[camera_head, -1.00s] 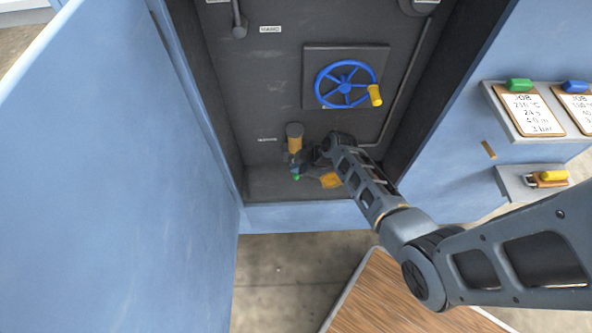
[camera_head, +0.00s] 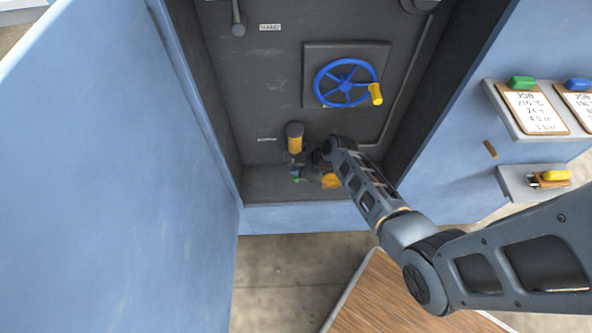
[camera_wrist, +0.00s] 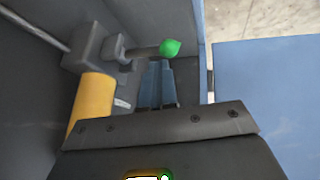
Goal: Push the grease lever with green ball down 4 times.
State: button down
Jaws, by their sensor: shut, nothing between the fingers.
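The green ball (camera_wrist: 170,47) sits at the end of the grease lever (camera_wrist: 143,52), a short grey arm that sticks out from a grey block in the wrist view. In the head view the green ball (camera_head: 295,179) is small and partly hidden by my gripper, low in the cabinet. A yellow grease cylinder (camera_head: 295,143) stands just above it. My gripper (camera_wrist: 156,68) is shut and empty. Its fingertips are close to the lever, beside the ball; I cannot tell whether they touch it.
The open blue cabinet door (camera_head: 110,170) stands to the left. A blue handwheel (camera_head: 346,84) with a yellow handle is on the back wall above. Shelves with job cards (camera_head: 530,110) are at right.

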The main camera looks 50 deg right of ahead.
jog(key=shift+s+a+f+b, duration=0.1)
jog(key=shift+a+f+b, duration=0.1)
jog(key=shift+f+b, duration=0.2)
dwell(0.4)
dwell(0.6)
jog(key=shift+w+d+r+p, duration=0.2)
jog(key=shift+r+p, duration=0.25)
jog(key=shift+r, duration=0.2)
jog(key=shift+w+d+r+p, duration=0.1)
jog(key=shift+d+r+p, duration=0.25)
jog(key=shift+r, duration=0.35)
jog(key=shift+w+d+r+p, duration=0.1)
jog(key=shift+w+r+p, duration=0.05)
jog(key=shift+r+p, duration=0.45)
jog(key=shift+r, duration=0.1)
jog(key=r+p, duration=0.1)
jog(key=d+r, duration=0.1)
jog(key=r, duration=0.1)
jog(key=w+r+p, duration=0.1)
jog(key=shift+d+r+p, duration=0.2)
jog(key=shift+r+p, duration=0.1)
jog(key=shift+w, duration=0.1)
dwell(1.6)
